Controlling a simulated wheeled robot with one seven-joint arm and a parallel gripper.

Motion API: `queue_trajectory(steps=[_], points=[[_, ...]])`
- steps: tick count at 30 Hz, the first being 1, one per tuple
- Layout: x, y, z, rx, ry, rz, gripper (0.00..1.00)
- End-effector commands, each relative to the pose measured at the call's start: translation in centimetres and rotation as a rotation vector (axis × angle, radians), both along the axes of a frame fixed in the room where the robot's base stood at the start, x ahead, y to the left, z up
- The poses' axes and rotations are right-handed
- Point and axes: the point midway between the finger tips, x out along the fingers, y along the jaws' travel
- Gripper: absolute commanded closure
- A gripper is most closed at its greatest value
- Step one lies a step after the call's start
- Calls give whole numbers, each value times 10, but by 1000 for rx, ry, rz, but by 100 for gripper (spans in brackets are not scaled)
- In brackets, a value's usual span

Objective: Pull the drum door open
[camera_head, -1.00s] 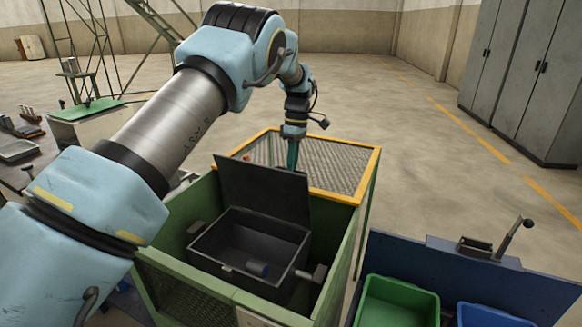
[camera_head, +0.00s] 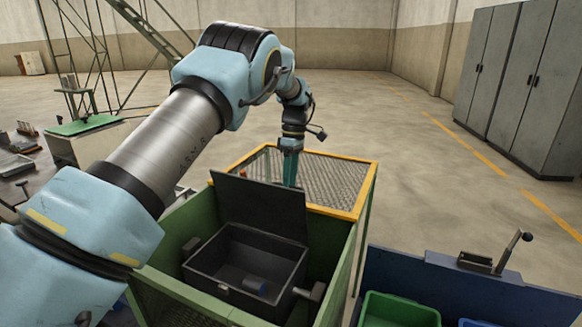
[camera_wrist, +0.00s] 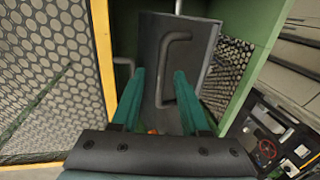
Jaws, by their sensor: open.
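The drum door (camera_head: 262,205) is a dark flat lid standing up at the back of a dark box-like drum (camera_head: 225,284) inside a green housing. The door is raised, so the drum's inside shows. In the wrist view the door's outer face (camera_wrist: 150,80) carries a grey bar handle (camera_wrist: 172,65). My gripper (camera_wrist: 154,80) has teal fingers, spread apart, with the door and handle beyond and between them. Whether a finger touches the handle cannot be told. In the head view my gripper (camera_head: 290,170) is behind the door's upper edge.
The green housing (camera_head: 340,262) has a mesh guard with a yellow frame (camera_head: 373,180) on its far side. A blue stand with green (camera_head: 395,312) and blue bins is at the lower right. Grey cabinets (camera_head: 510,90) stand at the back right. Open floor lies between.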

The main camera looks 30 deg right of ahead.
Motion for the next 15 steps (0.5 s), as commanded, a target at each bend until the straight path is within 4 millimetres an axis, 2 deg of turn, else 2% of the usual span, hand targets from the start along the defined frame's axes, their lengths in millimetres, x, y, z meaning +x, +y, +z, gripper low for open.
queue_trajectory(steps=[10, 15], points=[[9, -13, 63, -5, -4, 0, 55], [11, -16, 84, -2, -1, 0, 55]])
